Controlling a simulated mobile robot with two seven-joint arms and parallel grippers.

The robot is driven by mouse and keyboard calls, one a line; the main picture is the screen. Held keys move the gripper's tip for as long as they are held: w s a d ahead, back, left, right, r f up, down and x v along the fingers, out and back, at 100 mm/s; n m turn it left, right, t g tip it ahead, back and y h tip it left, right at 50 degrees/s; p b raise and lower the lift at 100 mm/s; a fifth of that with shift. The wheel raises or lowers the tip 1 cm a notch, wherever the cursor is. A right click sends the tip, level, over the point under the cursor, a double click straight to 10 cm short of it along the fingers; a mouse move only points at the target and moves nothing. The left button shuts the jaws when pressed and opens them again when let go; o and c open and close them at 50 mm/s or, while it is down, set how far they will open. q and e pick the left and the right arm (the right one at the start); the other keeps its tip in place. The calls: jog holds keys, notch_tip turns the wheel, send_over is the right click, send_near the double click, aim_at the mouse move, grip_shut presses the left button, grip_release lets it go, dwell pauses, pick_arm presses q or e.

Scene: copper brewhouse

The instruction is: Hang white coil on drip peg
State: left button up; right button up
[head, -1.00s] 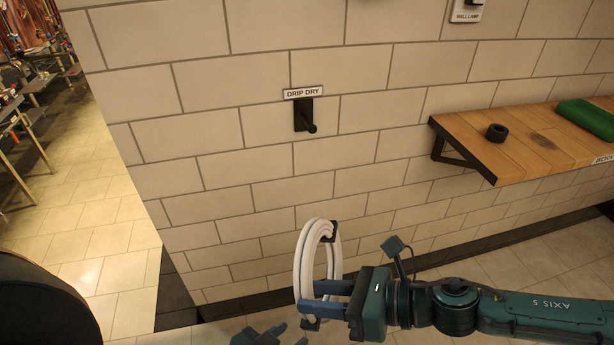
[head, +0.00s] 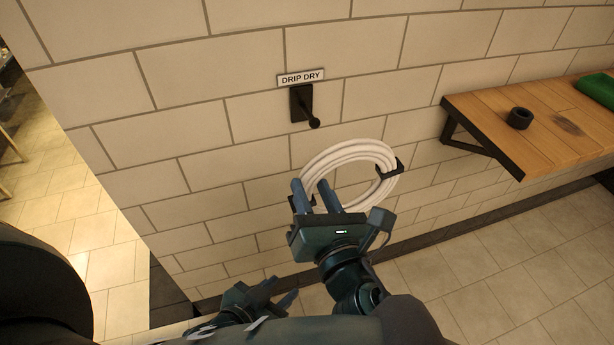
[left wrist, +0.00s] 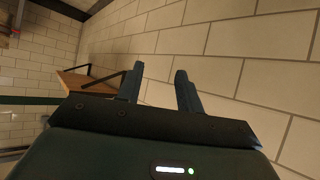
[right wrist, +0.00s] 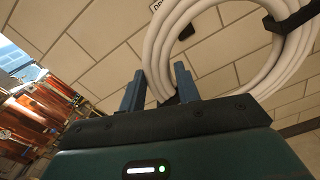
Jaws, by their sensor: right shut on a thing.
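The white coil (head: 348,154) is a ring of several loops with black bands on it. My right gripper (head: 315,188) is shut on the near-left side of its ring; the right wrist view also shows the coil (right wrist: 154,48) passing at the fingers (right wrist: 160,82). The black drip peg (head: 303,105) sticks out of the wall under a "DRIP DRY" sign (head: 301,77). In the head view the coil is below and right of the peg, apart from it. My left gripper (head: 280,290) is open and empty, low in the head view; its spread fingers (left wrist: 160,75) show in the left wrist view.
A wooden wall shelf (head: 540,125) on a black bracket stands at the right, with a black ring (head: 520,118) and a green tray (head: 597,90) on it. The tiled wall around the peg is bare. An open floor passage lies at the left.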

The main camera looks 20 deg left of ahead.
jog(key=shift+w+a, duration=0.1)
jog(key=shift+w, duration=0.1)
jog(key=shift+b+x, duration=0.4)
jog(key=shift+x, duration=0.45)
jog(key=shift+w+a, duration=0.25)
jog(key=shift+w, duration=0.05)
jog(key=shift+w+a, duration=0.2)
jog(key=shift+w, duration=0.1)
pick_arm(q)
jog(key=shift+s+d+f+b, duration=0.15)
jog(key=shift+s+d+b, duration=0.1)
jog(key=shift+d+b, duration=0.2)
pick_arm(e)
jog(key=shift+w+a+r, duration=0.1)
jog(key=shift+w+a, duration=0.25)
jog(key=shift+w, duration=0.15)
